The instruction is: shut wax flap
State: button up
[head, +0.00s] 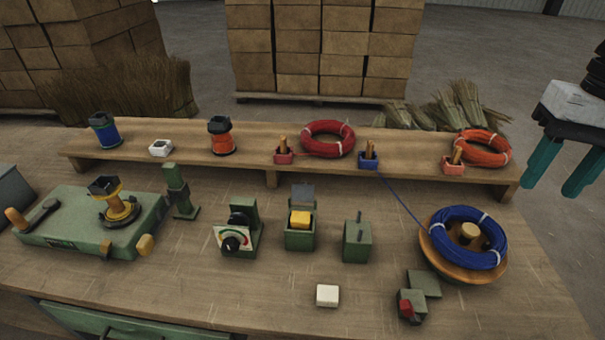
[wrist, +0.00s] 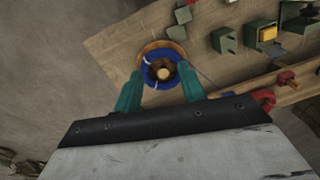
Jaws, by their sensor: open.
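The wax box (head: 300,236) is a small green box in the middle of the bench, with a yellow wax block (head: 300,219) showing in its open top. Its grey-green flap (head: 303,194) stands up at the back edge, open. The box also shows at the upper right of the wrist view (wrist: 258,38). My gripper (head: 551,188) is open and empty, with teal fingers pointing down, at the far right of the head view and well away from the box. In the wrist view the gripper (wrist: 161,73) has the blue coil between its fingertips in the picture, below and apart.
The blue cord coil (head: 487,240) lies on a round wooden turntable at right. A green post block (head: 357,242) and a dial unit (head: 237,232) flank the wax box. Behind it runs a raised shelf (head: 255,160) with spools and red coils.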

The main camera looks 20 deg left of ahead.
jog(key=w+a+g, duration=0.1)
jog(key=w+a, duration=0.9)
jog(key=a, duration=0.1)
jog(key=n+g+h, duration=0.2)
jog(key=g, duration=0.1)
send_near(303, 191)
notch_tip(303, 191, down, 7)
jog(key=shift+s, duration=0.25)
jog(key=shift+d+f, duration=0.15)
grip_shut()
